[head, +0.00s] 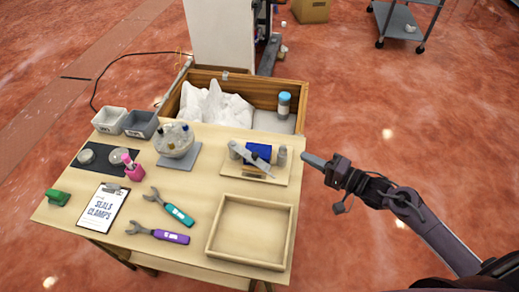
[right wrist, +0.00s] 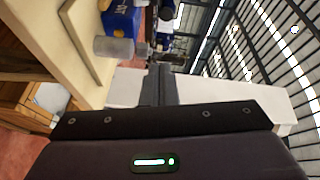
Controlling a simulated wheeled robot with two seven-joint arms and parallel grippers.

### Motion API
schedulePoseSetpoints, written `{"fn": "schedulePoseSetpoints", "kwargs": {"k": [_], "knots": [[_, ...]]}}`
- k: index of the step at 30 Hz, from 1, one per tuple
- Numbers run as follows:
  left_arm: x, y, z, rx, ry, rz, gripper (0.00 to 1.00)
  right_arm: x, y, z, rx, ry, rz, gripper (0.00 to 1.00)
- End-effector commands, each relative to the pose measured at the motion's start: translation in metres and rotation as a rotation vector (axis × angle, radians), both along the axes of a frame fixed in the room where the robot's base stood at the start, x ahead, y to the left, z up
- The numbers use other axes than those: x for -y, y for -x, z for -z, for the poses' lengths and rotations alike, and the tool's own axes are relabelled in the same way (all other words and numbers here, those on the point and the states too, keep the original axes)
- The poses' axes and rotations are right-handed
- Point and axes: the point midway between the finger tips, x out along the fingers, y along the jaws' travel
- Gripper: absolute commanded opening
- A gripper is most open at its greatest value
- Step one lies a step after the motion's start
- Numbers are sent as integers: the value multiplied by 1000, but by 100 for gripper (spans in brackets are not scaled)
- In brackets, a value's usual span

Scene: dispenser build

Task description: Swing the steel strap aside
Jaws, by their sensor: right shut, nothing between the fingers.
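The steel strap (head: 250,158) lies slantwise across a blue block (head: 260,151) on a small wooden board (head: 272,177) at the right of the table. Grey cylinders stand at both ends of the block, one (head: 282,155) on the side near my gripper. My right gripper (head: 305,158) is shut and empty, just off the table's right edge, pointing left at the board and apart from it. In the right wrist view its closed fingers (right wrist: 157,84) are centred, with the blue block (right wrist: 121,20) and a grey cylinder (right wrist: 113,47) at upper left. I cannot make out the strap there. My left gripper is out of view.
An empty wooden tray (head: 209,238) sits at the table's front right. Two wrenches (head: 172,209), a clipboard (head: 104,207), a pink holder (head: 135,172) and grey bins (head: 140,124) are further left. A wooden crate (head: 291,91) stands behind.

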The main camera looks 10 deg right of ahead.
Motion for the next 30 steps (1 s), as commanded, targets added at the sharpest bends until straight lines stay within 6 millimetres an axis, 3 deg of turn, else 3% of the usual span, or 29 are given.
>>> {"fn": "schedulePoseSetpoints", "kwargs": {"k": [5,11,18,24,30], "knots": [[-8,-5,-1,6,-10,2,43,-4,-7,1,3,-2,-3,0],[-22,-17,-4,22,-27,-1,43,-31,-36,1,3,-2,-3,0],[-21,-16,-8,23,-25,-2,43,-66,-73,3,3,-2,-3,0],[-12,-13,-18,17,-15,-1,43,-90,-57,10,-2,-1,-3,0],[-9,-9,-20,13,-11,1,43,-99,-52,13,-1,-1,-2,0]]}}
